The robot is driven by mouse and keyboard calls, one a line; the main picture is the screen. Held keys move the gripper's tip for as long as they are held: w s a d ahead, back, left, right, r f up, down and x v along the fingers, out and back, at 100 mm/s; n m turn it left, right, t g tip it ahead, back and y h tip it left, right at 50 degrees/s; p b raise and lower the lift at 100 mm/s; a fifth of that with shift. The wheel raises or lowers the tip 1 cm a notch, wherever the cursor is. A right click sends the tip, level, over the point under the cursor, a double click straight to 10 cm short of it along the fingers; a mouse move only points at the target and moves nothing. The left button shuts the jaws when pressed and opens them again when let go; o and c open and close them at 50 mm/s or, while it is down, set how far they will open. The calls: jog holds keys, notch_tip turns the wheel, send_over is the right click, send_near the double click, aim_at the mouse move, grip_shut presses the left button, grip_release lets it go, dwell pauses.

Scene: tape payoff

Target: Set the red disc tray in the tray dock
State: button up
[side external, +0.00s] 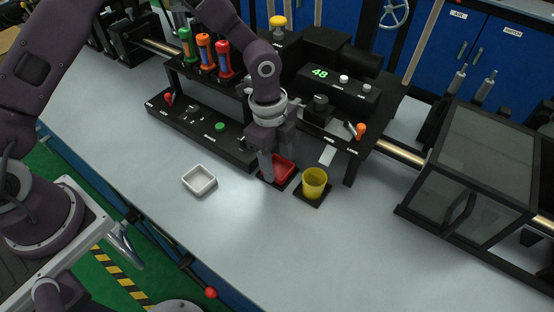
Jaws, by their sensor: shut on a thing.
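The red disc tray (284,170) is a small shallow red tray at the middle of the bench, in front of the black machine. My gripper (273,168) points down and is shut on it, with a finger at its left side. The tray dock seems to be the dark square plate (267,177) under the tray, showing at its edges. I cannot tell whether the tray rests fully on it or is slightly above. My fingers hide part of the tray and plate.
A yellow cup (314,182) stands on a black plate close to the right. An empty white tray (199,180) lies to the left. The black control panel (205,130) is behind. A glass-sided enclosure (480,165) stands at right. The bench front is clear.

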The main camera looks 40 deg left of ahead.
jog(key=shift+f, duration=0.1)
jog(key=o, duration=1.5)
jog(key=shift+c, duration=0.2)
jog(key=s+a+r+n+t+y, duration=0.1)
jog(key=s+a+r+n, duration=0.15)
jog(key=r, duration=0.65)
jog(key=s+a+r+n, duration=0.1)
jog(key=a+r, duration=0.2)
jog(key=r, duration=0.6)
jog(key=s+a+r+n+t, duration=0.2)
jog(key=s+a+r+n, duration=0.2)
jog(key=s+n, duration=0.3)
jog(key=s+a+r+n+t, duration=0.2)
jog(key=s+a+r+n, duration=0.2)
jog(key=s, duration=0.9)
jog(key=a+n, duration=0.1)
jog(key=n, duration=0.2)
jog(key=shift+a+r+t, duration=0.15)
jog(key=shift+r+t, duration=0.1)
jog(key=shift+t, duration=0.05)
jog(key=shift+n, duration=0.25)
